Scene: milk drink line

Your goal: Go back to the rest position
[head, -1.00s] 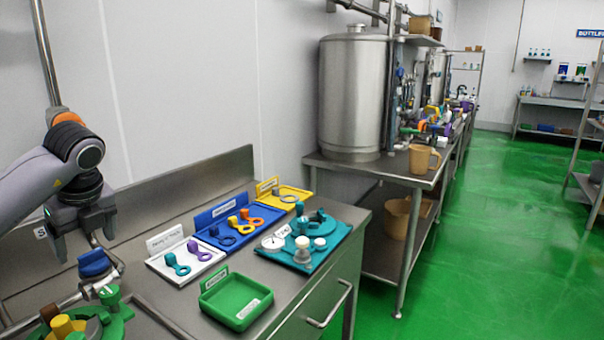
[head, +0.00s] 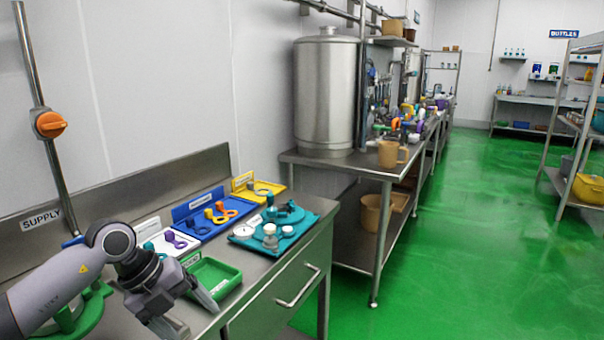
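My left arm comes in from the lower left. Its gripper (head: 197,320) points down over the front of the steel counter, in front of the green tray (head: 222,274). The two fingers are apart with nothing seen between them. The gripper and wrist cover part of the green tray and of the white tray (head: 148,226) behind it. My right gripper is not in view.
A blue tray (head: 181,211) and a yellow tray (head: 241,195) with ring-shaped parts line the counter's back. A teal board (head: 242,238) with a gauge sits at its right. A steel tank (head: 327,95) stands beyond. The green floor (head: 440,260) is open to the right.

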